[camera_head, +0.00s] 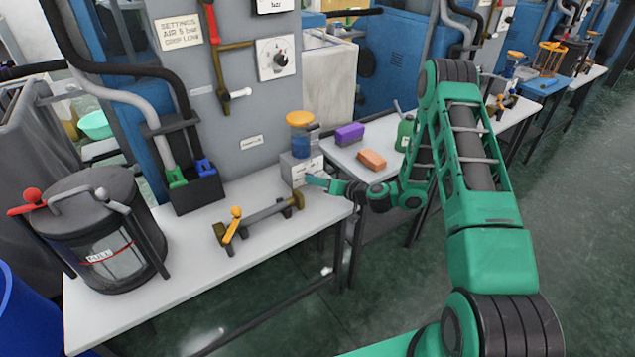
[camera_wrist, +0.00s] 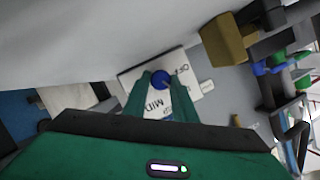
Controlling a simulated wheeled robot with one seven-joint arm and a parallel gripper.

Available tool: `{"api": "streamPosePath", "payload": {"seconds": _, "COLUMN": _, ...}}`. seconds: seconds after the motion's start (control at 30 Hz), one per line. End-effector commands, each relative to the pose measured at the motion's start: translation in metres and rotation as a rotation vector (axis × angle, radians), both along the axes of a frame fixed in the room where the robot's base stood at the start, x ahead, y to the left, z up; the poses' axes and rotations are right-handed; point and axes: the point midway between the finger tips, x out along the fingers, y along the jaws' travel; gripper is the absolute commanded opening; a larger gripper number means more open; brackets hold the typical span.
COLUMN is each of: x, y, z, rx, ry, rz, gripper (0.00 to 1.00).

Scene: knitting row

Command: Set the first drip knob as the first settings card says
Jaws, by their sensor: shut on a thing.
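The first settings card (camera_head: 179,30) is on the grey panel at upper left. It appears to read "AIR 5 bar" and "DRIP LOW". The first drip unit is a white box (camera_head: 297,166) under an orange-capped bottle (camera_head: 300,120) with blue liquid, at the table's back right corner. My gripper (camera_head: 311,180) is at the box's front. In the wrist view, my gripper (camera_wrist: 158,84) is shut on the round blue drip knob (camera_wrist: 161,79), on a white dial plate marked OFF and MID. The fingers hide part of the plate; I cannot tell where the knob points.
A brown rail with a yellow lever (camera_head: 234,225) stands on the table (camera_head: 190,270) just left of my gripper. A lidded canister (camera_head: 100,245) stands farther left. A purple block (camera_head: 349,133) and an orange block (camera_head: 372,159) lie on the neighbouring table beside my arm.

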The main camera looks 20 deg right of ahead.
Motion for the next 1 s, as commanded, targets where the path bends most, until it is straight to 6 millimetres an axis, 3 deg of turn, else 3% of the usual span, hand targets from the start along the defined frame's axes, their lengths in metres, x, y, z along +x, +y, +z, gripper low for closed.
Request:
{"api": "streamPosePath", "payload": {"seconds": 0.37, "x": -0.001, "y": -0.005, "z": -0.004, "rx": -0.003, "ry": 0.007, "rz": -0.006, "gripper": 0.02}}
{"api": "streamPosePath", "payload": {"seconds": 0.4, "x": -0.001, "y": -0.005, "z": -0.003, "rx": -0.003, "ry": 0.007, "rz": -0.006, "gripper": 0.32}}
{"api": "streamPosePath", "payload": {"seconds": 0.47, "x": -0.001, "y": -0.004, "z": -0.003, "rx": -0.002, "ry": 0.007, "rz": -0.006, "gripper": 0.43}}
{"api": "streamPosePath", "payload": {"seconds": 0.8, "x": -0.002, "y": -0.004, "z": -0.001, "rx": 0.001, "ry": 0.004, "rz": -0.004, "gripper": 0.43}}
{"api": "streamPosePath", "payload": {"seconds": 1.0, "x": -0.022, "y": -0.017, "z": 0.006, "rx": 0.002, "ry": 0.007, "rz": -0.006, "gripper": 0.43}}
